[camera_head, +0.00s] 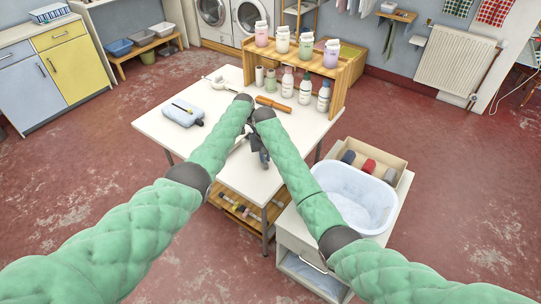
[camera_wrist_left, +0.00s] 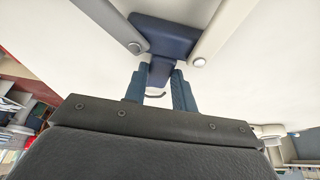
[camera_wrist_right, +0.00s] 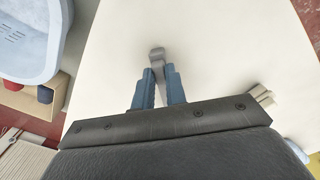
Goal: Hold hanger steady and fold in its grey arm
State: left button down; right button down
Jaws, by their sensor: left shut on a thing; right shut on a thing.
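My left gripper (camera_wrist_left: 160,78) is shut on the hub's narrow blue stem, with a thin hook just beyond. In the right wrist view my right gripper (camera_wrist_right: 158,75) is shut on a narrow grey bar, the grey arm (camera_wrist_right: 157,56), above the white tabletop. In the head view my right gripper (camera_head: 264,158) shows dark over the table; my forearms hide most of the hanger.
A white tub (camera_head: 353,192) and a box of rolls (camera_head: 392,160) stand at the right.

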jog(key=shift+a, duration=0.3)
jog(key=shift+m, duration=0.3)
jog(key=c, duration=1.4)
grip_release()
